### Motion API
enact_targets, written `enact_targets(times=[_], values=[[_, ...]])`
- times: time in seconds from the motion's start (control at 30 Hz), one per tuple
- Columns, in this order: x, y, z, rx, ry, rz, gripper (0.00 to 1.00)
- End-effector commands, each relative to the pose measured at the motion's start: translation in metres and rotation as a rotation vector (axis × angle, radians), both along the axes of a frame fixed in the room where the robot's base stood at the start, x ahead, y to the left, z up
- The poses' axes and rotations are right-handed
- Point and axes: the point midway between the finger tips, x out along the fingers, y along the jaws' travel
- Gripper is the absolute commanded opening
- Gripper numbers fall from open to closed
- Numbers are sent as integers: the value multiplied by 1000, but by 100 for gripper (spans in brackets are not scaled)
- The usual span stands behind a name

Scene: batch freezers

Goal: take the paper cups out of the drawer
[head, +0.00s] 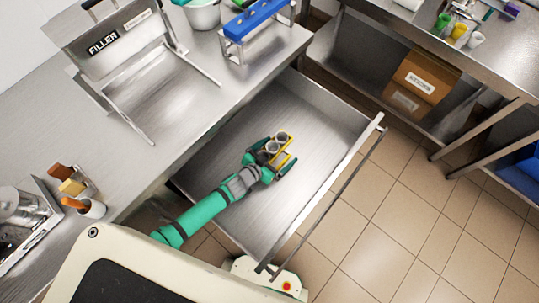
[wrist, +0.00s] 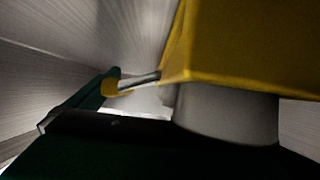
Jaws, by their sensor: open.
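The paper cups (head: 271,147) appear as two pale round openings side by side inside the open drawer (head: 320,116). Yellow parts lie close around them; I cannot tell whether these are a holder. My gripper (head: 276,156) is open and low in the drawer, its green fingers on either side of the cups. In the wrist view a large yellow block (wrist: 245,45) is close to the camera, above a grey-white rounded body (wrist: 228,116), likely a cup. A green finger (wrist: 92,95) shows at the left. Contact between the fingers and the cups cannot be made out.
The drawer's front edge and handle (head: 340,180) lie to the right. The steel counter (head: 185,112) overhangs the left side, carrying a filler machine (head: 125,55) and a blue-topped rack (head: 255,20). A cardboard box (head: 425,80) sits on a shelf at right. The drawer floor around the cups looks clear.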

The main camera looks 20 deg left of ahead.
Motion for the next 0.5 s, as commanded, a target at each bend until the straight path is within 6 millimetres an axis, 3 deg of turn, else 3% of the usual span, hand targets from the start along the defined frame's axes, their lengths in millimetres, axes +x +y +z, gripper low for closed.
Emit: enact_targets(times=[0.3, 0.5], values=[[5, -1, -3, 2, 0, 0, 100], [5, -1, -3, 2, 0, 0, 55]])
